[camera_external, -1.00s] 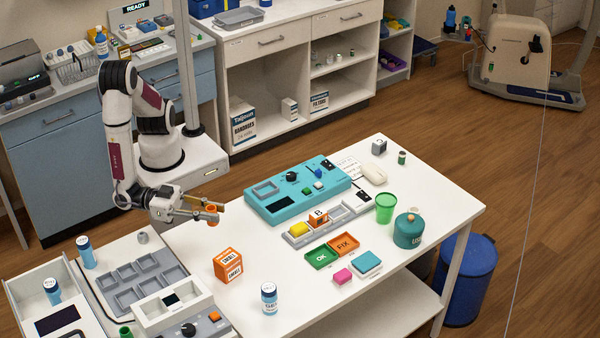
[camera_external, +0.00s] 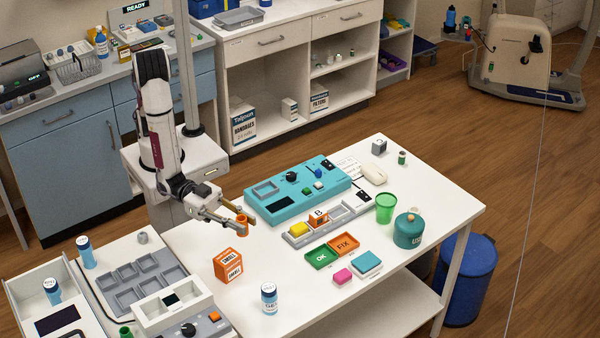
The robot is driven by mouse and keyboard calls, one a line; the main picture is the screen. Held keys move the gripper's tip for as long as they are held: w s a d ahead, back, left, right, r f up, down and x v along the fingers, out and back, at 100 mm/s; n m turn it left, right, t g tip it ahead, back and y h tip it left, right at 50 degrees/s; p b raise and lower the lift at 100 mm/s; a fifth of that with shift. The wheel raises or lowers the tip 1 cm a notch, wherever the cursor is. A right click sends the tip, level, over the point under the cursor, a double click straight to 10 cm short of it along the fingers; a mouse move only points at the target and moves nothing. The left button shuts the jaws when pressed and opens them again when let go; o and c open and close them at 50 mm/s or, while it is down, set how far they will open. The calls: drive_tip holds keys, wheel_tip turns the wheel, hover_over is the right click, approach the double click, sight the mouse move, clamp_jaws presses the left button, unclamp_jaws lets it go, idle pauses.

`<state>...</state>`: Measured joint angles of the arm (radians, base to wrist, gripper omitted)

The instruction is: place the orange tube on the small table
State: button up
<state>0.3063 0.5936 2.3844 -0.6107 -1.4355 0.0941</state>
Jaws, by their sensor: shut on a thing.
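The orange tube (camera_external: 242,225) is a small upright cylinder. My gripper (camera_external: 243,221) is shut on it, with the fingers at its upper part. The tube is over the left part of the white table (camera_external: 205,290), left of the teal device and behind the orange box. I cannot tell whether its bottom touches the table top or hangs a little above it. The arm reaches in from the back left.
An orange box (camera_external: 228,265) stands in front of the tube. A teal device (camera_external: 297,190) and a grey tray (camera_external: 298,240) with a yellow block lie to the right. A white bottle with blue (camera_external: 269,298) stands nearer the front. White table top between them is bare.

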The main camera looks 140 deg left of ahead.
drive_tip(key=shift+w+a+m+t+h, duration=0.15)
drive_tip(key=shift+w+a+m+h, duration=0.15)
drive_tip(key=shift+a+m+h, duration=0.25)
drive_tip(key=shift+w+a+m+t+h, duration=0.15)
drive_tip(key=shift+w+a+m+h, duration=0.2)
drive_tip(key=shift+h, duration=0.4)
drive_tip(key=shift+s+a+m+h, duration=0.1)
drive_tip(key=shift+a+m+h, duration=0.3)
drive_tip(key=shift+m+h, duration=0.5)
drive_tip(key=shift+f+h, duration=0.1)
drive_tip(key=shift+h, duration=0.3)
